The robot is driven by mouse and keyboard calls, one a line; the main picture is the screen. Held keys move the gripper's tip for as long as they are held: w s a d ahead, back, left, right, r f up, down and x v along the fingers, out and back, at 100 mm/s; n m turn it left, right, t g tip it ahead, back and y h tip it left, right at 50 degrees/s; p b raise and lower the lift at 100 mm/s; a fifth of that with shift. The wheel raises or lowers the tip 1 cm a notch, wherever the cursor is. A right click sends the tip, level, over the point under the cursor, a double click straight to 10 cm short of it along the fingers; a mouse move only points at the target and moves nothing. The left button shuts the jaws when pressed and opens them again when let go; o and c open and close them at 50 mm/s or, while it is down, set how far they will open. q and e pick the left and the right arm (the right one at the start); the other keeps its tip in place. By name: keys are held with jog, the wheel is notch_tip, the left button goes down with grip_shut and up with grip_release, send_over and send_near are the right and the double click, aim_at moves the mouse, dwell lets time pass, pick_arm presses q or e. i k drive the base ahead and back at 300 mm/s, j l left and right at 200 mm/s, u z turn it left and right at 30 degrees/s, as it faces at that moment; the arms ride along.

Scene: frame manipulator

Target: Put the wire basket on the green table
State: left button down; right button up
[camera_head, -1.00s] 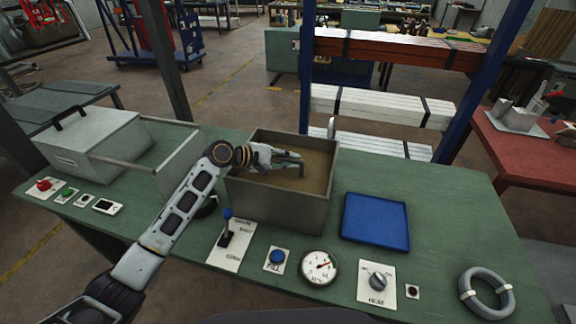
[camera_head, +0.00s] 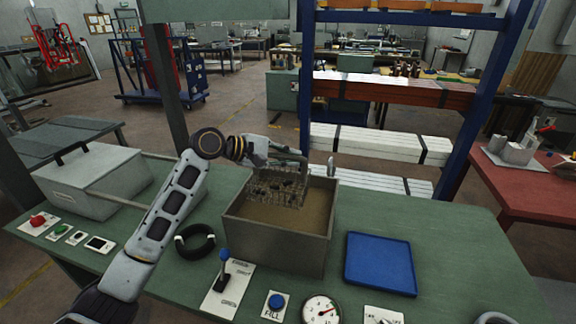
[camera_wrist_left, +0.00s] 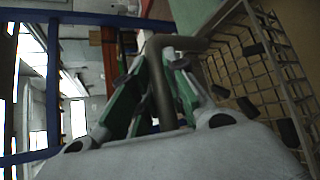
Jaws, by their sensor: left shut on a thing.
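The wire basket (camera_head: 276,188) is a small grey mesh basket with dark pieces in it. It hangs by its handle from my left gripper (camera_head: 286,156), over the open grey tank (camera_head: 275,238) of brown contents. Whether its bottom is clear of the brown surface is hard to tell. In the left wrist view, the fingers (camera_wrist_left: 160,95) are closed around the bent handle bar, with the basket mesh (camera_wrist_left: 262,62) at the right. The green table (camera_head: 455,245) carries the tank.
A blue tray (camera_head: 380,263) lies right of the tank, with bare green tabletop beyond it. A lever panel (camera_head: 226,280), a black ring (camera_head: 195,242) and a gauge (camera_head: 320,310) stand near the front. A lidded grey box (camera_head: 90,180) is at left. Blue rack posts (camera_head: 487,100) rise behind.

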aim_at(379, 260)
jog(key=k, duration=1)
